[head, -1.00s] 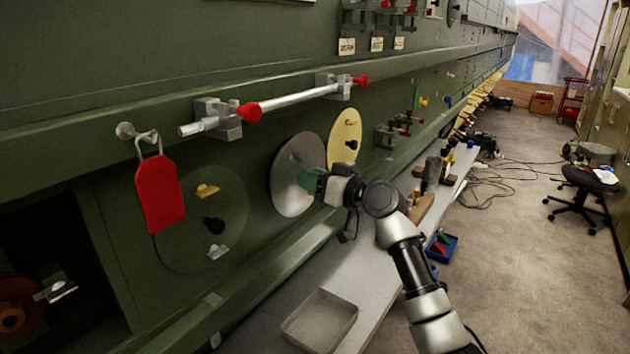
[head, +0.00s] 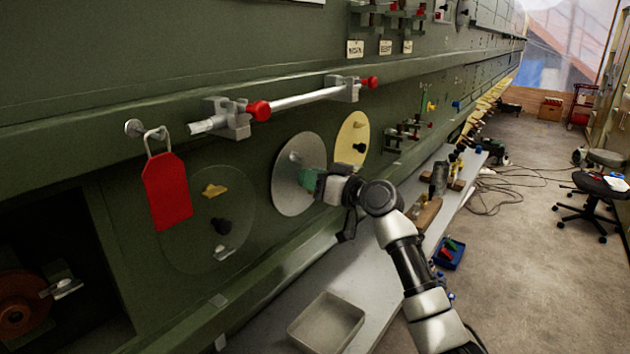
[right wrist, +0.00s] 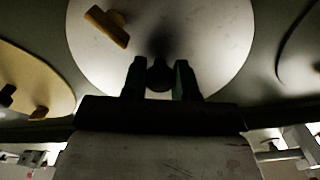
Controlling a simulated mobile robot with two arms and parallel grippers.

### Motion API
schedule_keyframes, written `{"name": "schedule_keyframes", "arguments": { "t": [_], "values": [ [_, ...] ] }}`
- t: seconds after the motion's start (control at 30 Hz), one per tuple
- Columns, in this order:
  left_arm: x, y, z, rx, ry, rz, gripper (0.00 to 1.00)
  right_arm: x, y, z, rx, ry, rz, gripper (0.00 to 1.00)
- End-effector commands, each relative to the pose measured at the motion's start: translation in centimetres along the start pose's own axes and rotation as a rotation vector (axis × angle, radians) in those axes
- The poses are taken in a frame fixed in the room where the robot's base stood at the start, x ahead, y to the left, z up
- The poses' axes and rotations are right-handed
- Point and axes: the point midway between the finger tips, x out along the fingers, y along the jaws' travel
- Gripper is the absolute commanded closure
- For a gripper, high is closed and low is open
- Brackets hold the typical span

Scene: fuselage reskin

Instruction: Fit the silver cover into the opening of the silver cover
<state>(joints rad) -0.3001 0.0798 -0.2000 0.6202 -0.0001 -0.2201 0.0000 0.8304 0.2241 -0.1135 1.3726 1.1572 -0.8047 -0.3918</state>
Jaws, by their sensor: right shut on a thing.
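The silver cover (head: 290,190) is a round grey disc upright at the green fuselage wall, in the middle of the head view. In the right wrist view the silver cover (right wrist: 205,40) fills the upper middle, with a yellow tab and a dark knob (right wrist: 160,77) on its face. My right gripper (head: 312,181) is at the right part of the disc; in the wrist view its two fingers (right wrist: 160,80) are shut on the dark knob. The opening is hidden behind the disc, so I cannot tell whether the disc is seated in it. My left gripper is not in view.
A yellow disc (head: 352,138) is right of the silver one, and a green disc (head: 204,240) is left. A red tag (head: 167,192) hangs by it. A rod (head: 305,98) with red knobs runs above. A grey tray (head: 326,325) sits on the ledge below.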

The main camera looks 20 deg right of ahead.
Motion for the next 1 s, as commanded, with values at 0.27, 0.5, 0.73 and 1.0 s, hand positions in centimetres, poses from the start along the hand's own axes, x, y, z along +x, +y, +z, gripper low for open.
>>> {"name": "schedule_keyframes", "arguments": {
  "t": [0.27, 0.5, 0.73, 1.0],
  "values": [
    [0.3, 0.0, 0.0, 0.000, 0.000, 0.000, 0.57, 0.5, 0.0, -0.1, -0.001, 0.003, -0.001, 0.96],
    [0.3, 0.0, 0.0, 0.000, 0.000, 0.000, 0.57, 0.6, -0.1, -0.1, -0.001, 0.003, -0.001, 0.48],
    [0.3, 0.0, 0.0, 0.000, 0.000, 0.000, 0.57, 0.6, 0.0, -0.1, 0.000, 0.001, 0.000, 0.42],
    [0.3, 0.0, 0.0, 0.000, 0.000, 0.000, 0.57, -0.6, 0.1, 0.1, 0.000, -0.001, 0.001, 0.42]
  ]
}}
